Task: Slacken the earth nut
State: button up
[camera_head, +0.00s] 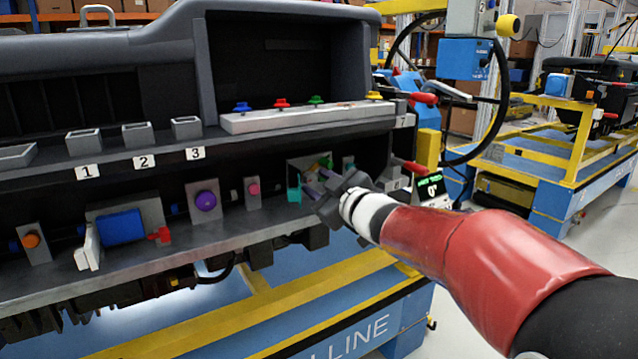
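A small green and yellow part (325,163), which looks like the earth nut, sits in front of a grey plate (297,164) at the right end of the dashboard's lower shelf. My gripper (312,180) is just below and in front of it, at the end of my red arm reaching in from the right. The fingers are small and overlap the parts behind them. I cannot tell whether they touch the nut or how far apart they are.
Teal parts (294,190) stand close to my gripper. Left along the shelf are a pink knob (254,189), a purple knob (205,200) and a blue block (120,228). A white strip (290,119) holds several coloured knobs above. A display (431,188) and steering wheel (503,100) are right.

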jog(key=shift+w+a, duration=0.2)
jog(key=shift+w, duration=0.1)
jog(key=c, duration=0.7)
